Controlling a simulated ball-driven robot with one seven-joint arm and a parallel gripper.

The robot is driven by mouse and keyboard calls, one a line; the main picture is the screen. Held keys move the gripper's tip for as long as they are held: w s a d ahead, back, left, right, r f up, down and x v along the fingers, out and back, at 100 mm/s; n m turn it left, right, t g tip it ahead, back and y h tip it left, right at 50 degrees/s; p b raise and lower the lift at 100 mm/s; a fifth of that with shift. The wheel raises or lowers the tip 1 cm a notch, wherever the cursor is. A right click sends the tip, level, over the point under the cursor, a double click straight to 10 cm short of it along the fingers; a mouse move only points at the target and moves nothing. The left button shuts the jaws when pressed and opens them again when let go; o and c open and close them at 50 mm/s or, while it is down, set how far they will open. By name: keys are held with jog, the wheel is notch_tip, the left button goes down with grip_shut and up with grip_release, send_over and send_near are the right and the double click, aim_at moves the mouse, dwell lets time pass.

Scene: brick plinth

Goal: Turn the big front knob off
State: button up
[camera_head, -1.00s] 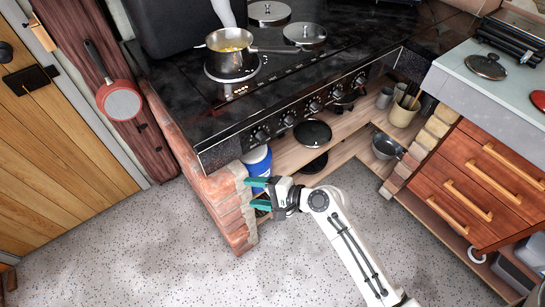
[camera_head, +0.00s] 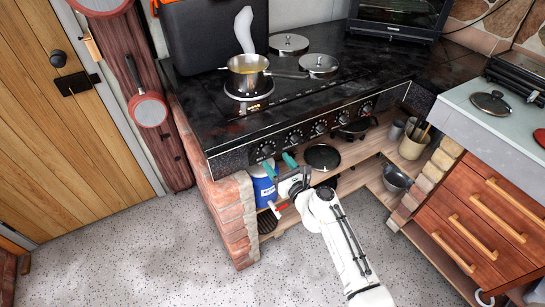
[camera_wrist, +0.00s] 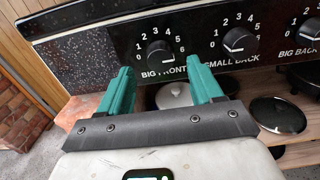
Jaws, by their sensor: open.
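The big front knob (camera_wrist: 159,55), round and black, is on the dark control panel in the wrist view, above the label "BIG FRONT" and ringed by numbers. It is the leftmost knob (camera_head: 266,150) of the row in the head view. My gripper (camera_head: 279,165) is open and empty, just below and in front of it. In the wrist view the teal fingertips (camera_wrist: 163,69) point at the panel, one on each side of the knob and seemingly short of it.
The small back knob (camera_wrist: 236,40) is close to the right fingertip. A saucepan (camera_head: 247,78) stands on the stovetop. Brick plinth (camera_head: 234,221) stands at left; the floor in front is clear.

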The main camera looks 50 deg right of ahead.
aim_at(270, 154)
jog(key=shift+x, duration=2)
jog(key=shift+c, duration=0.2)
jog(key=c, duration=1)
